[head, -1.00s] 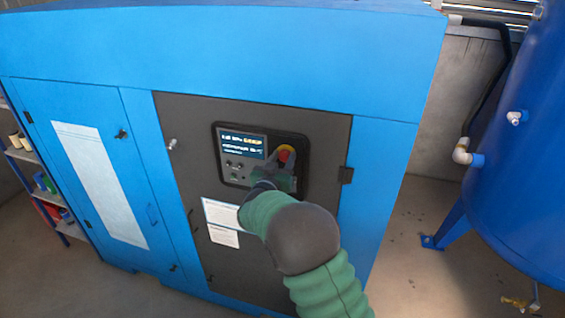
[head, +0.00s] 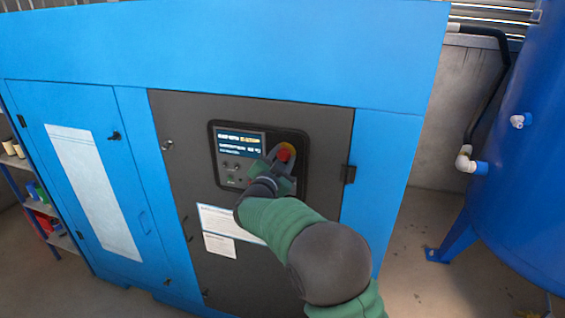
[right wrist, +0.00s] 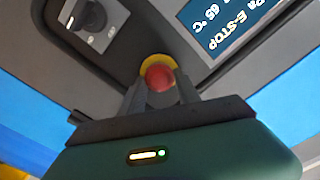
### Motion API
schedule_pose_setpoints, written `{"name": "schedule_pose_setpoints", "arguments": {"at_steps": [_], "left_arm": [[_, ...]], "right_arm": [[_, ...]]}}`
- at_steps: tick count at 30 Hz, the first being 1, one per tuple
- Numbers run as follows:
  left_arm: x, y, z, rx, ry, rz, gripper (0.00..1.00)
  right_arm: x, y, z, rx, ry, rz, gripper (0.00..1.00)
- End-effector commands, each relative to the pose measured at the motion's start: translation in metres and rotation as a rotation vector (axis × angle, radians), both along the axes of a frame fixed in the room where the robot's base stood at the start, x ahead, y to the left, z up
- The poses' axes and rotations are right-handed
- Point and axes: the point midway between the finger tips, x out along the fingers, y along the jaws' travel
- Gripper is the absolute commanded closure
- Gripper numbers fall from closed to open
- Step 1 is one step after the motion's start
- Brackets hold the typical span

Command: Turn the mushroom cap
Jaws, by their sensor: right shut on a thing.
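The red mushroom cap (head: 284,154) sits at the right of the control panel on the blue machine's dark door. In the right wrist view the cap (right wrist: 159,77) has a yellow ring (right wrist: 150,61) behind it. My right gripper (head: 281,156) is at the cap, and in the right wrist view its two grey fingers (right wrist: 158,84) are closed on the cap's sides. The fingers hide part of the cap's rim. My left gripper is not in view.
The panel (head: 228,186) has a lit screen (head: 240,144) reading E-STOP and a rotary knob (right wrist: 89,17). A blue tank (head: 520,190) stands at the right, a shelf (head: 50,222) at the left. Bare floor (head: 412,235) shows between machine and tank.

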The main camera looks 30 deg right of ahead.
Motion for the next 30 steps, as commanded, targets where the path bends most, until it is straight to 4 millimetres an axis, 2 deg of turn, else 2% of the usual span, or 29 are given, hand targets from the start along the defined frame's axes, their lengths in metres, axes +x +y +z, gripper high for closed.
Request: {"name": "schedule_pose_setpoints", "arguments": {"at_steps": [1,15,16,18,21,30], "left_arm": [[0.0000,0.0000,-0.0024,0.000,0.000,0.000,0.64],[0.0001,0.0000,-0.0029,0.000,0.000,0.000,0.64],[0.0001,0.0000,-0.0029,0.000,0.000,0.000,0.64],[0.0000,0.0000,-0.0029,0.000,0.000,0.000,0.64],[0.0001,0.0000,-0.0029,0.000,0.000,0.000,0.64],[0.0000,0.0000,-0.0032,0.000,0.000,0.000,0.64]], "right_arm": [[0.0009,0.0017,-0.0046,0.010,0.000,0.005,1.00],[0.0009,0.0017,-0.0039,0.020,-0.012,0.004,1.00],[0.0009,0.0017,-0.0039,0.020,-0.012,0.004,0.60],[0.0007,0.0015,-0.0035,0.020,-0.012,0.004,0.51],[0.0005,0.0011,-0.0025,0.019,-0.014,0.003,0.39],[-0.0020,0.0017,-0.0006,0.017,-0.017,0.002,0.39]]}}
